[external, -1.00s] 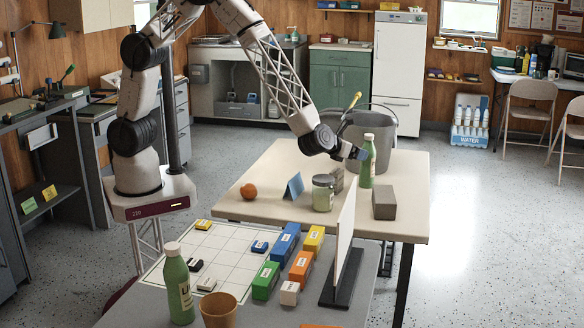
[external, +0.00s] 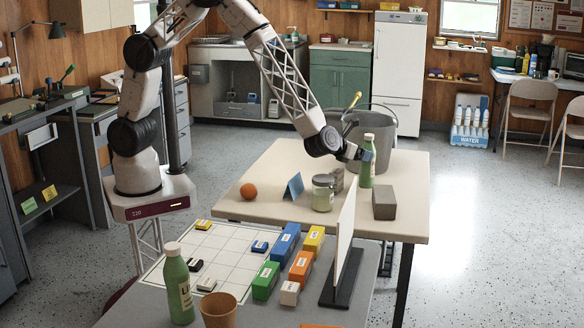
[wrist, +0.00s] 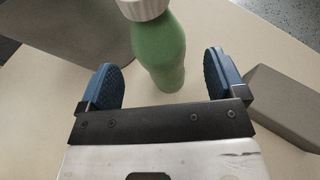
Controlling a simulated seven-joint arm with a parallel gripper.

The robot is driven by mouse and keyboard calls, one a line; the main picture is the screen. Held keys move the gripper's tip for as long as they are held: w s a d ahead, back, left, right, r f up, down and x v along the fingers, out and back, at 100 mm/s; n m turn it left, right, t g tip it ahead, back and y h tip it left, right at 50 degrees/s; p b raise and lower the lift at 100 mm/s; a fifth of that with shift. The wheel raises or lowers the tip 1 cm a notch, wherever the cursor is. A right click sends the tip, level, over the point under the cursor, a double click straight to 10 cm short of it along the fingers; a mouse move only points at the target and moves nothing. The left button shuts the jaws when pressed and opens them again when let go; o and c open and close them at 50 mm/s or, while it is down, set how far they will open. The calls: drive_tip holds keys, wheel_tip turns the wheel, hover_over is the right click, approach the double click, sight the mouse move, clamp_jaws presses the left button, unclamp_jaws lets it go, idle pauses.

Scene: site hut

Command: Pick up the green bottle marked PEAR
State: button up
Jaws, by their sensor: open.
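A green bottle with a white cap (external: 367,163) stands upright on the cream table. No marking can be read on it. My gripper (external: 362,154) is beside it at about mid height. In the wrist view the open blue fingers (wrist: 164,80) are on either side of the green bottle (wrist: 160,52), with gaps to both; I cannot tell how deep it is between them. A second green bottle (external: 177,284) stands on the near grey table; its label is partly turned away and too small to read.
A grey bucket (external: 384,125) stands behind the far bottle. A grey block (external: 384,205) lies to its right, and it also shows in the wrist view (wrist: 285,105). A lidded jar (external: 323,193), a blue card (external: 293,187) and an orange ball (external: 248,191) are to the left.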

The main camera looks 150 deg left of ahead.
sight(369, 135)
drive_tip(key=shift+x, duration=2.55)
drive_tip(key=shift+f, duration=0.15)
drive_tip(key=c, duration=1)
drive_tip(key=shift+r, duration=5)
